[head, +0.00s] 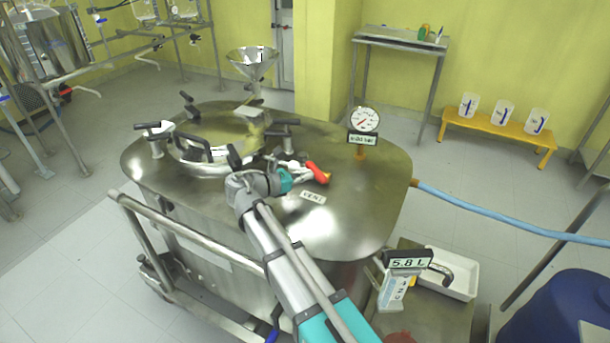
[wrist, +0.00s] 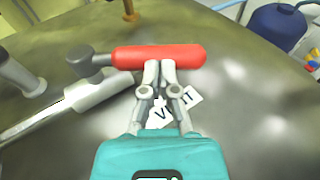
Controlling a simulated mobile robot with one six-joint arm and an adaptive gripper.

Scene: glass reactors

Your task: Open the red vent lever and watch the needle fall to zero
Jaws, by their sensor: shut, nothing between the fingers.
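The red vent lever (head: 318,172) sits on the steel vessel lid (head: 350,205), by a white label (head: 313,197). In the wrist view the lever (wrist: 185,56) lies across the picture, its left end joined to a grey pivot. My gripper (wrist: 160,68) has its fingers together and empty, with the tips at the lever's near side; whether they touch it I cannot tell. The label reading VENT (wrist: 160,115) is partly hidden behind the fingers. The round gauge (head: 365,120) stands on the lid with a red needle pointing lower left; the small display below it is too small to read surely.
A clamped hatch (head: 205,158) and a steel funnel (head: 252,65) stand on the lid left of and behind the lever. A blue hose (head: 500,218) leaves the vessel's right side.

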